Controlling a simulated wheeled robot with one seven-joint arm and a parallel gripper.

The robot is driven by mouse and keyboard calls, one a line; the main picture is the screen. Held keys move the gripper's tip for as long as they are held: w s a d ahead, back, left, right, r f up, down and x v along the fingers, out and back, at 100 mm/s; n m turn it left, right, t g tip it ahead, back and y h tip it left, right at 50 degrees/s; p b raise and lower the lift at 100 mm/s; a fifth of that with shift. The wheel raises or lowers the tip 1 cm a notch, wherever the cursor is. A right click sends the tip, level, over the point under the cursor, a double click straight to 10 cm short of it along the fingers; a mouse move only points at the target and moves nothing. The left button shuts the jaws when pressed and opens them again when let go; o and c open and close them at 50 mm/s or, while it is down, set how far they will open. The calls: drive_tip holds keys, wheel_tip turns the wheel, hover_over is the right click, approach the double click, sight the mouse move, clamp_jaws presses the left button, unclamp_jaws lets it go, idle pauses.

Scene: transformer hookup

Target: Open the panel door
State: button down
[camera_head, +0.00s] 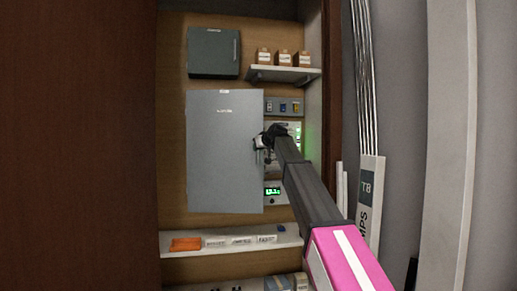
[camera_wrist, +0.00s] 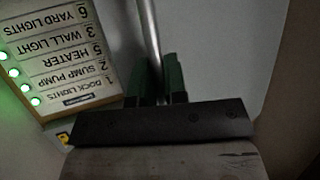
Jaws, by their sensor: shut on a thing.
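The grey panel door (camera_head: 224,155) hangs on the wooden back wall, left of my arm. It looks flat to the wall or nearly so; I cannot tell if it stands slightly ajar. My gripper (camera_head: 262,141) is at the door's right edge, a little above mid-height. In the wrist view, the green fingers of my gripper (camera_wrist: 160,84) are closed around a thin metal bar handle (camera_wrist: 148,30), with grey surface behind it. In the head view the handle is mostly hidden by my gripper.
A label board (camera_wrist: 62,58) with green lights sits beside the handle. A dark grey box (camera_head: 213,53) hangs above the door. A shelf with small boxes (camera_head: 284,74) is at upper right, and a lower shelf (camera_head: 185,252) holds an orange item. Pale conduits (camera_head: 366,80) stand right of my arm.

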drive_tip(key=s+a+m+t+h, duration=0.1)
drive_tip(key=s+a+m+h, duration=0.25)
drive_tip(key=s, duration=0.75)
drive_tip(key=s+a+m+t+h, duration=0.25)
drive_tip(key=s+a+h, duration=0.2)
drive_tip(key=s, duration=0.55)
drive_tip(key=s+a+m+g+h, duration=0.1)
drive_tip(key=s+a+m+h, duration=0.1)
drive_tip(key=s+a, duration=0.4)
drive_tip(key=s+a+m+g+h, duration=0.1)
drive_tip(key=s+a+m+h, duration=0.2)
drive_tip(key=a, duration=0.9)
drive_tip(key=shift+s+m, duration=0.5)
drive_tip(key=shift+s, duration=1)
drive_tip(key=c, duration=1.5)
unclamp_jaws()
drive_tip(key=shift+o, duration=0.2)
drive_tip(key=v, duration=0.7)
drive_tip(key=shift+s+a, duration=0.15)
